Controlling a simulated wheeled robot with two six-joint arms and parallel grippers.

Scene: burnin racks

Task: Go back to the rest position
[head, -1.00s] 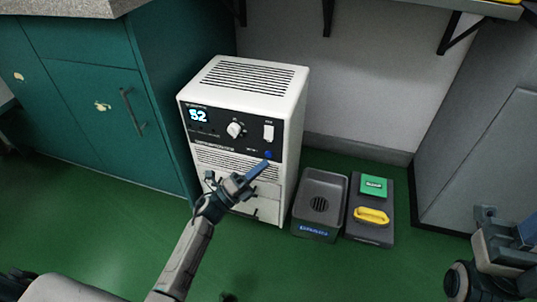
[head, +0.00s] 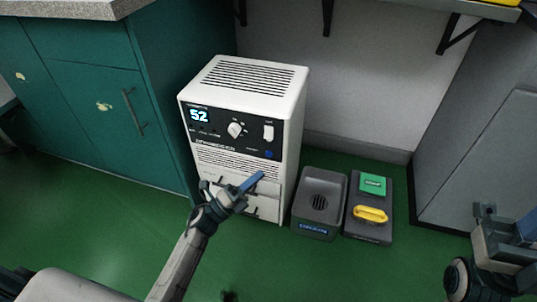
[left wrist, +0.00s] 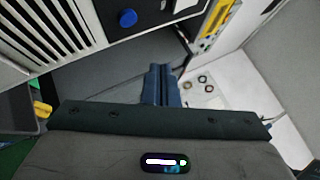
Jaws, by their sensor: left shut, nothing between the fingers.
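My left gripper (head: 256,180) is in front of the white unit with its blue fingers together and nothing between them. The fingers also show in the left wrist view (left wrist: 161,84), closed side by side. The white unit (head: 255,76) stands on the green floor with a lit display reading 52 (head: 199,115), a round knob (head: 235,130), a white switch (head: 268,132) and a blue button (head: 268,154). The fingertips appear below the button, apart from it. The button also shows in the left wrist view (left wrist: 127,18). My right gripper (head: 525,232) is partly cut off at the right edge.
A dark grey tray (head: 319,188) and a dark base with a green block (head: 373,184) and a yellow handle (head: 370,215) stand right of the unit. Teal cabinets (head: 100,105) are at left, a grey cabinet (head: 480,150) at right. The floor in front is clear.

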